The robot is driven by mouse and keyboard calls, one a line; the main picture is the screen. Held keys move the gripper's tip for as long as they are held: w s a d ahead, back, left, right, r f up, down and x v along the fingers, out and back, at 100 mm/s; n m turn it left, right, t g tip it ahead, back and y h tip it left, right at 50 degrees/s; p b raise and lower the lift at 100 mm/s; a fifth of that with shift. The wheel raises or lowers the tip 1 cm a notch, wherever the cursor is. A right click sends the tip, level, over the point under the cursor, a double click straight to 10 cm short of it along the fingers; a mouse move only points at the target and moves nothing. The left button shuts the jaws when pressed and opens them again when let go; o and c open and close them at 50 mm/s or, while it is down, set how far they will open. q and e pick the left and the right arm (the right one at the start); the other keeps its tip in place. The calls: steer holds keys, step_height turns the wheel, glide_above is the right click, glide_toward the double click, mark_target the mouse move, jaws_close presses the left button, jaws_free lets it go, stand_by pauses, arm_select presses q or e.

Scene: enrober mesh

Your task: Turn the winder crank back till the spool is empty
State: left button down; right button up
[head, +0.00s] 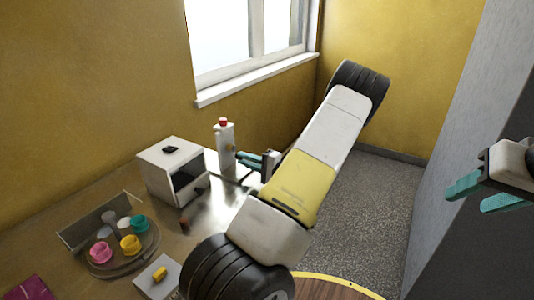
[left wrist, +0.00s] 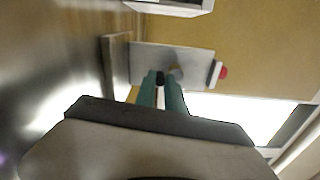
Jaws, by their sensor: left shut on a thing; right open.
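The likely winder is a white upright post (head: 223,152) with a red cap (head: 223,122), standing near the table's back edge in the head view. In the left wrist view its pale plate (left wrist: 195,62) lies sideways, with the red cap (left wrist: 223,72) at right. My left gripper (head: 240,158) is at the post's side. In the left wrist view its teal fingers (left wrist: 161,86) are shut on a small dark piece, apparently the crank's knob (left wrist: 160,78). The fingers partly hide the crank. I cannot make out the spool or any winding. My right gripper (head: 462,196) is open and empty at far right.
A white box (head: 160,160) with a dark front stands left of the post. A round tray (head: 103,270) holds several coloured pieces. A small white block (head: 142,287) with a yellow piece and a magenta item (head: 28,288) are in front.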

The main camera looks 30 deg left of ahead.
stand_by(0.3)
arm_select(q)
steer(key=c, duration=1.4)
jaws_free()
steer(key=shift+d, duration=0.1)
steer(key=d, duration=0.7)
steer(key=shift+s+d, duration=0.3)
steer(key=shift+s, duration=0.05)
